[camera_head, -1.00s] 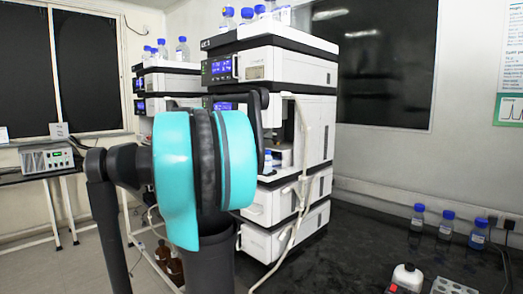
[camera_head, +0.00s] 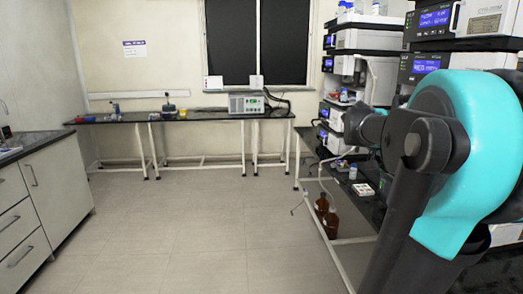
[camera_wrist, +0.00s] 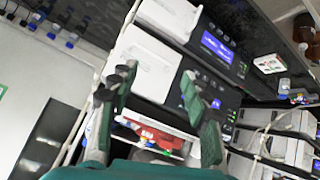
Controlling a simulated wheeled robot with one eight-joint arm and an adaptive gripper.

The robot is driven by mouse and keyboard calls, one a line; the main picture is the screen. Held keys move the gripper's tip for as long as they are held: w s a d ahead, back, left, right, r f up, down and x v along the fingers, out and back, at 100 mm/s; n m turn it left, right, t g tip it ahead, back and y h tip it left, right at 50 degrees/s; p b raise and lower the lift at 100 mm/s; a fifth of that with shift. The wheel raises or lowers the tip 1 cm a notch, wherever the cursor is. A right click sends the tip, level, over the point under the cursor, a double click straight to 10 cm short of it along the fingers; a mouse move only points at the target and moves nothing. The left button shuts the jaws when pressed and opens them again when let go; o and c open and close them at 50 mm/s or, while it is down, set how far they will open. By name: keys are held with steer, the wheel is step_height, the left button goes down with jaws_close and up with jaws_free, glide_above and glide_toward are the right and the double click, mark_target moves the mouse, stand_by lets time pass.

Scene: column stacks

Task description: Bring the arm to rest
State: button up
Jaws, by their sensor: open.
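My gripper (camera_wrist: 157,78) shows in the wrist view with its two dark green and black fingers spread apart. Nothing is between the fingertips. Behind it stands a white and dark instrument stack (camera_wrist: 150,68) with lit blue displays, seen tilted; I cannot tell how far the fingers are from it. In the head view my teal and dark arm fills the right side, folded in front of instrument stacks (camera_head: 487,20). My gripper cannot be made out there.
Open tiled floor (camera_head: 190,235) fills the middle. A cabinet with drawers (camera_head: 45,190) stands at left. A long bench (camera_head: 130,119) with a grey instrument (camera_head: 246,103) runs along the back wall. Brown bottles (camera_head: 331,222) stand low beside the right-hand bench.

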steer(key=s+a+f+n+t+y, duration=0.1)
steer(key=s+a+f+n+y, duration=0.2)
steer(key=a+f, duration=0.5)
steer(key=s+a+f+n+t+y, duration=0.1)
steer(key=s+a+f+n+y, duration=0.2)
steer(key=a+f, duration=0.6)
steer(key=s+a+f+n+y, duration=0.3)
steer(key=s+a+f+n, duration=0.3)
steer(key=a+f, duration=0.3)
step_height(320, 180, down, 3)
steer(key=shift+s+a+f+n+t, duration=0.2)
steer(key=shift+s+n+t, duration=0.2)
steer(key=shift+s, duration=0.45)
steer(key=shift+d, duration=0.1)
